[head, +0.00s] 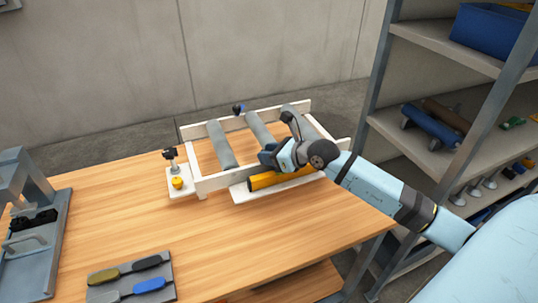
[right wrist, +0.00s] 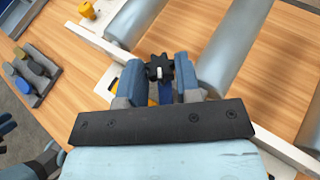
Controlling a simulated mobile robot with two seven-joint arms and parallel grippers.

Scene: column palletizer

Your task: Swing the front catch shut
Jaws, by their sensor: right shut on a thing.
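A white roller frame (head: 215,183) with grey rollers stands on the wooden bench. My right gripper (head: 268,157) is at the frame's near rail, beside the middle roller. A similar blue and black catch (head: 238,108) sits at the far rail. My left gripper is not clearly seen.
A yellow cylinder (head: 264,182) lies along the near side of the frame on a white ledge (head: 240,194). A post with a black knob (head: 170,155) and a yellow knob (head: 177,183) stand left. A tool tray (head: 132,280) lies nearer. Shelving (head: 455,60) stands right. The middle bench is clear.

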